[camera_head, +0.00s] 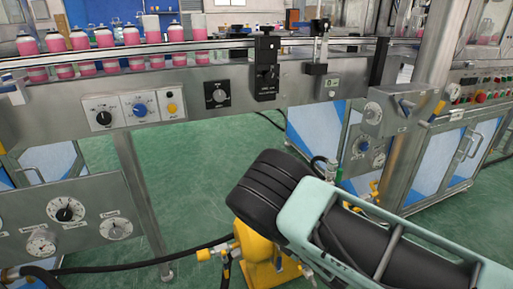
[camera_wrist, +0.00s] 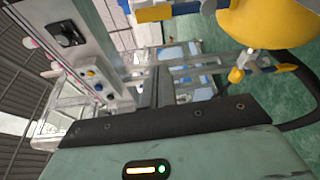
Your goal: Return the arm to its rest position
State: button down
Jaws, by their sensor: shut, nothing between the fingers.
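My gripper (camera_wrist: 160,84) shows in the wrist view as two dark fingers close together above the black edge of its pale green housing. Nothing is held between them. In the head view my arm, with a black rounded joint and a pale green link, reaches in from the lower right over the green floor. My gripper itself cannot be made out in the head view.
A steel conveyor (camera_head: 200,75) with knobs carries a row of pink cans (camera_head: 105,38) at upper left. A yellow pump-like machine (camera_head: 262,250) stands right below my arm. A steel post (camera_head: 425,110) and control cabinet (camera_head: 475,150) stand right. Green floor (camera_head: 190,180) is open at centre.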

jog(key=s+a+r+m+g+h, duration=0.2)
jog(key=s+r+m+g+h, duration=0.75)
jog(key=m, duration=0.65)
jog(key=s+d+r+m+g, duration=0.1)
jog(key=s+d+r+g, duration=0.2)
jog(key=s, duration=0.4)
jog(key=s+d+r+m, duration=0.1)
jog(key=s+d+r, duration=0.1)
jog(key=s+r, duration=0.4)
jog(key=s+d+r+m+g, duration=0.1)
jog(key=s+d+r+g, duration=0.15)
jog(key=s, duration=0.55)
notch_tip(320, 180, up, 25)
jog(key=t+p, duration=0.1)
jog(key=p, duration=2.3)
jog(key=shift+s+d+f, duration=0.15)
jog(key=shift+f, duration=0.05)
jog(key=shift+h, duration=0.25)
